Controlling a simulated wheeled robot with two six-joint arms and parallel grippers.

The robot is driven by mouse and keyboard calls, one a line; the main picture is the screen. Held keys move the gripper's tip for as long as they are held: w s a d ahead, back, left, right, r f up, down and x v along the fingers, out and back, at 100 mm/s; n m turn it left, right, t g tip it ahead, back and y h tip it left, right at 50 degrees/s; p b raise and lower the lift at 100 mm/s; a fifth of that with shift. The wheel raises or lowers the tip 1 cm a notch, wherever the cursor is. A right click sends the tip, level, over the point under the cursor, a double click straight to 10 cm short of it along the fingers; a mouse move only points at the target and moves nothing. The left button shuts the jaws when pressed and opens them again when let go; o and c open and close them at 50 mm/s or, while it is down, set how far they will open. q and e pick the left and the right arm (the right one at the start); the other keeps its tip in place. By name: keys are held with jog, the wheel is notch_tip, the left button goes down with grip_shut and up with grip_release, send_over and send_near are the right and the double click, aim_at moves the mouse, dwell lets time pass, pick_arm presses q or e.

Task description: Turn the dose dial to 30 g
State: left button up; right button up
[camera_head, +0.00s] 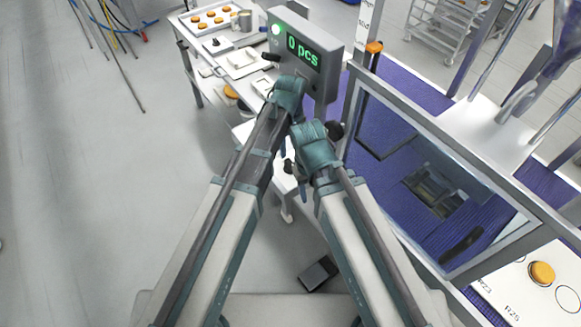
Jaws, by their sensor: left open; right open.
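No dial marked in grams can be made out for certain. A round black knob (335,130) shows just right of my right gripper; its markings cannot be read, and I cannot tell whether it is the dose dial. My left gripper (289,93) is open, in front of the lower edge of a grey display box (332,52) that reads "0 pcs" in green. My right gripper (314,143) is open, slightly lower and to the right, close to the left one. The grippers and wrists hide part of the area below the display.
A white upright strip with markings and an orange pointer (374,47) stands right of the display. A framed clear guard (435,180) covers the purple belt (375,125) at right. A table with orange rounds (210,18) stands behind.

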aim_at(291, 163)
pick_arm(q)
notch_tip(291, 163, down, 8)
jog(key=b, duration=0.6)
jog(key=shift+r, duration=0.25)
jog(key=shift+c, duration=0.3)
grip_shut()
